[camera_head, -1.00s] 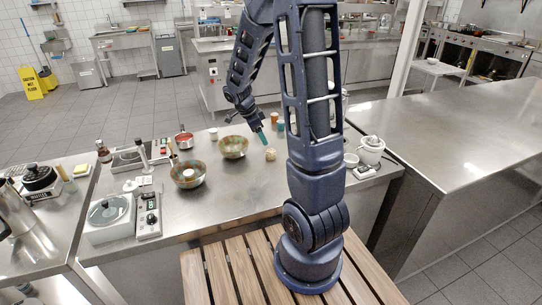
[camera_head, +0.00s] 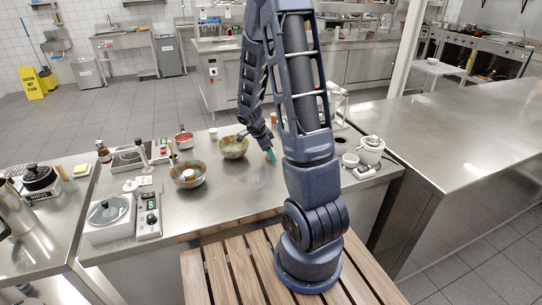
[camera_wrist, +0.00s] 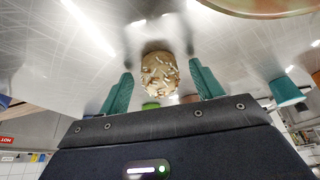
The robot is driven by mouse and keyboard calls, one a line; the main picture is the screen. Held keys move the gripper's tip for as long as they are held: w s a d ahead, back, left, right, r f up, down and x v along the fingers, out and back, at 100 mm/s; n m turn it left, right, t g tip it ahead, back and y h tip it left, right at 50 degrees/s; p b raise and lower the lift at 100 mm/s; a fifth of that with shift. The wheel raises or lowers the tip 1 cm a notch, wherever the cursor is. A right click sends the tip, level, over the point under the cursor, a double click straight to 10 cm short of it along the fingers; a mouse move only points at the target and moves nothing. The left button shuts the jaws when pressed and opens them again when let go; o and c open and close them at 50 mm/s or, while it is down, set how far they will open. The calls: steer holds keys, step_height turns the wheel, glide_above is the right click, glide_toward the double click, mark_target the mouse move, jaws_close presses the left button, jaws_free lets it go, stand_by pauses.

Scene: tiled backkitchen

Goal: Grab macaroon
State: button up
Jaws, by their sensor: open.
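The macaroon (camera_wrist: 158,75) is a round beige piece with pale and brown flecks, seen in the wrist view on the steel counter. My gripper (camera_wrist: 162,85) is open, with its two teal fingers on either side of the macaroon. Gaps show between each finger and the macaroon. In the head view my gripper (camera_head: 271,156) is low over the counter (camera_head: 228,198), and the macaroon is hidden there behind it.
A greenish bowl (camera_head: 233,147) stands left of my gripper, and a speckled bowl (camera_head: 188,175) is farther left. A teal cup (camera_wrist: 287,92) is at the right in the wrist view. The front middle is clear.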

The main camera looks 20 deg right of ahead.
steer(key=shift+c, duration=0.3)
steer(key=c, duration=1)
steer(key=shift+r, duration=0.1)
